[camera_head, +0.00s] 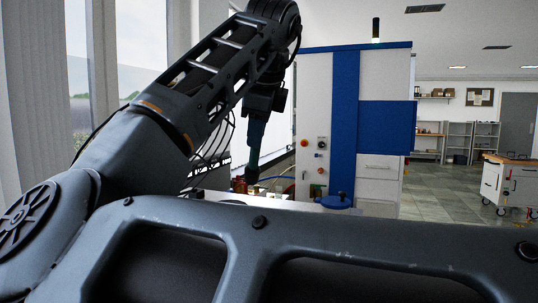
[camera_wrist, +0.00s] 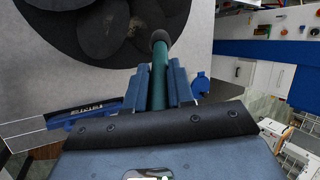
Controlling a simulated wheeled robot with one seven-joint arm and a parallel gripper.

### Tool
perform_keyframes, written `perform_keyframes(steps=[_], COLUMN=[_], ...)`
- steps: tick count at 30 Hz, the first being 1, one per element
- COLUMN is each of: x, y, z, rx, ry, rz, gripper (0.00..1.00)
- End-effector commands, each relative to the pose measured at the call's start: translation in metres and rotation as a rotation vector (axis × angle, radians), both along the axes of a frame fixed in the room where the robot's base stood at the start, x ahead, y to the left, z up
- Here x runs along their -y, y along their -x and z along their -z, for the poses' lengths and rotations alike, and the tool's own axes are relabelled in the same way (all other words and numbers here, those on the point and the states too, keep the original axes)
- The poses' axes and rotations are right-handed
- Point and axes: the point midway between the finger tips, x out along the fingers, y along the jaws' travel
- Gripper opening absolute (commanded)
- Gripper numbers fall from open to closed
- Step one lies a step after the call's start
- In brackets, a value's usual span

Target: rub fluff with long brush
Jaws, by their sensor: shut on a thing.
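My gripper (camera_wrist: 156,82) is shut on the teal handle of the long brush (camera_wrist: 159,65), which lies between its two blue fingers in the wrist view. The brush's dark, rounded head (camera_wrist: 160,38) overlaps the edge of a large black round area (camera_wrist: 75,30) in the picture. I cannot tell whether it touches anything there. Dark grey lumps (camera_wrist: 110,25) lie within this round area; they may be the fluff, but I cannot tell. In the head view, my gripper (camera_head: 258,112) is in front of the press, with the brush (camera_head: 254,152) pointing down.
A tall white and blue press cabinet (camera_head: 345,120) with buttons stands beside my arm. A round blue part (camera_head: 337,202) sits low in front of it. A white drawer cart (camera_head: 505,183) stands at the far right. Open floor (camera_head: 450,195) lies between them.

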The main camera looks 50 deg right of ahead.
Motion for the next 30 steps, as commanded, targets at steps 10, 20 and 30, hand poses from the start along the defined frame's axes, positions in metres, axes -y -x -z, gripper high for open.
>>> perform_keyframes(steps=[10,20,30], x=[-0.010,-0.010,-0.010], y=[-0.005,-0.005,-0.005], z=[0.007,0.040,0.045], rx=[-0.016,-0.016,-0.016], ry=[0.049,0.048,0.048], rz=[0.026,0.025,0.025], gripper=[0.00,0.00,0.00])
